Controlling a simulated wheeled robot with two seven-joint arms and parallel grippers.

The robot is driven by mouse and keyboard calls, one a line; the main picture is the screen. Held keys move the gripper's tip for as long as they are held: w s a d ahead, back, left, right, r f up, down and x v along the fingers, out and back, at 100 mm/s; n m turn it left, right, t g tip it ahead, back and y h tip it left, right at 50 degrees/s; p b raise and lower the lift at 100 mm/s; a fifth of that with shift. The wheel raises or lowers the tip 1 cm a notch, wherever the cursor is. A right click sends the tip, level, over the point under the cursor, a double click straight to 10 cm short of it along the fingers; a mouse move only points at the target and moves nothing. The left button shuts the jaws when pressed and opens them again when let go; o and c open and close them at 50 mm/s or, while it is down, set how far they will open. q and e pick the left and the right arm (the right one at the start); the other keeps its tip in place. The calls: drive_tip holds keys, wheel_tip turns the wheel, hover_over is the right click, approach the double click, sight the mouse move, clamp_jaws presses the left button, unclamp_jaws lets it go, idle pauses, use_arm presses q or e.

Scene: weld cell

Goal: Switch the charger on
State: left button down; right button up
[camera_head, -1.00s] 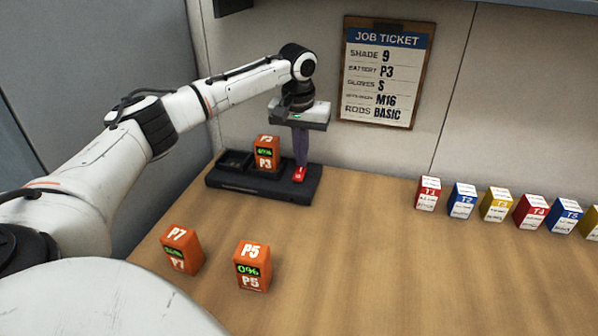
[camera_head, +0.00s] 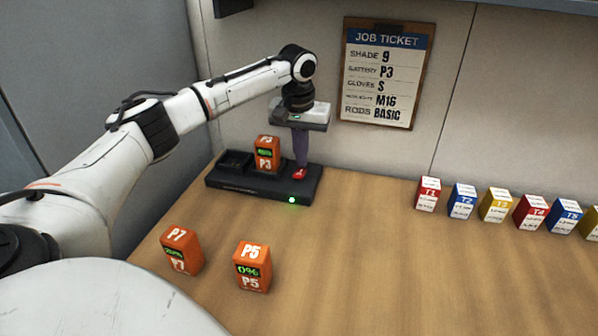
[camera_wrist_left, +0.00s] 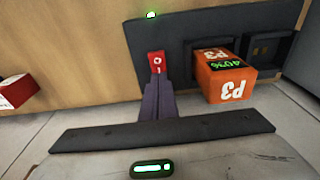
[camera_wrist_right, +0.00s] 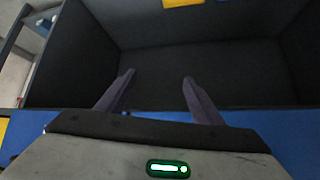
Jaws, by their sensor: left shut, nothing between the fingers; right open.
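The black charger (camera_head: 235,184) stands at the back left of the table. The orange battery P3 (camera_head: 267,154) sits in one of its bays, and its display reads 40% in the left wrist view (camera_wrist_left: 225,75). A red rocker switch (camera_head: 299,174) is at the charger's right end. A green light (camera_head: 292,200) glows on the charger's front edge. My left gripper (camera_head: 301,166) is shut and empty, pointing down with its fingertips at the switch; the left wrist view shows them beside the red switch (camera_wrist_left: 156,62). My right gripper (camera_wrist_right: 157,80) is open and empty in front of a dark bin.
Orange batteries P7 (camera_head: 181,250) and P5 (camera_head: 252,266) stand on the table in front of the charger. Several labelled boxes, such as T1 (camera_head: 428,194), stand in a row at right. A job ticket (camera_head: 385,72) hangs on the wall. The table's middle is clear.

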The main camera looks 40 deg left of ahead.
sight(301, 171)
use_arm(q)
wheel_tip(301, 171, up, 6)
idle(0.6)
idle(0.5)
